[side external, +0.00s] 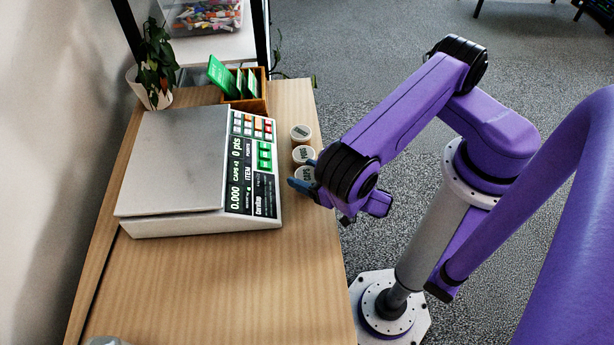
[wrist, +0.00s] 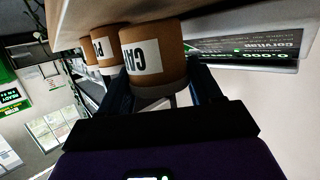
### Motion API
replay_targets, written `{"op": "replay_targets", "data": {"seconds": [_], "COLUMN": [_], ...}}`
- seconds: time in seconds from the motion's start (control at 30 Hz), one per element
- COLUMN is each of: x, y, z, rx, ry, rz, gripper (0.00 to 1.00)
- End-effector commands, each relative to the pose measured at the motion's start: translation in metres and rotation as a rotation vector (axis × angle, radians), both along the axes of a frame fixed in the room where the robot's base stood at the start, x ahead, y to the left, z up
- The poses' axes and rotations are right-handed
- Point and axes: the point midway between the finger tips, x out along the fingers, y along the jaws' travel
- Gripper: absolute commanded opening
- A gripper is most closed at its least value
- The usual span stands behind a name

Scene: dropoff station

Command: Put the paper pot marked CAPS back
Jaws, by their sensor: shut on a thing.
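The brown paper pot marked CAPS (wrist: 172,52) is between my gripper's fingers, its label upside down in the wrist view. In the side view this pot (side external: 305,173) is the nearest of three in a row beside the scale, partly hidden by my gripper (side external: 304,176). My gripper (wrist: 162,88) is shut on it, one finger on each side. The pot appears upright with its base at the table top; I cannot tell whether it touches. Two similar labelled pots stand beyond it, the middle one (side external: 303,154) and the far one (side external: 300,133).
A scale (side external: 170,165) with a keypad and display stands left of the pots. A wooden box (side external: 250,103) with green cards and a potted plant (side external: 155,70) are behind. The wooden table (side external: 250,290) is mostly clear in front, and its right edge is close to the pots.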

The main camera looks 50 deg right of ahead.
Motion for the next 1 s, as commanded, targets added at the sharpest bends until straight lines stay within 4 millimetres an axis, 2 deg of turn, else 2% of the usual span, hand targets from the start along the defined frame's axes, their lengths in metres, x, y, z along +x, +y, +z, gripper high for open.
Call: {"op": "replay_targets", "data": {"seconds": [0.1, 0.53, 0.57, 0.6, 1.0], "x": [0.0000, 0.0000, 0.0001, 0.0000, 0.0001], "y": [-0.0003, -0.0002, -0.0002, -0.0002, -0.0001], "z": [-0.0092, -0.0137, -0.0135, -0.0135, -0.0091], "rx": [0.000, 0.000, 0.000, 0.000, 0.001], "ry": [-0.001, -0.001, 0.000, 0.000, 0.000], "rz": [0.000, 0.000, 0.000, 0.000, 0.000], "gripper": [0.23, 0.23, 0.74, 0.87, 0.89]}}
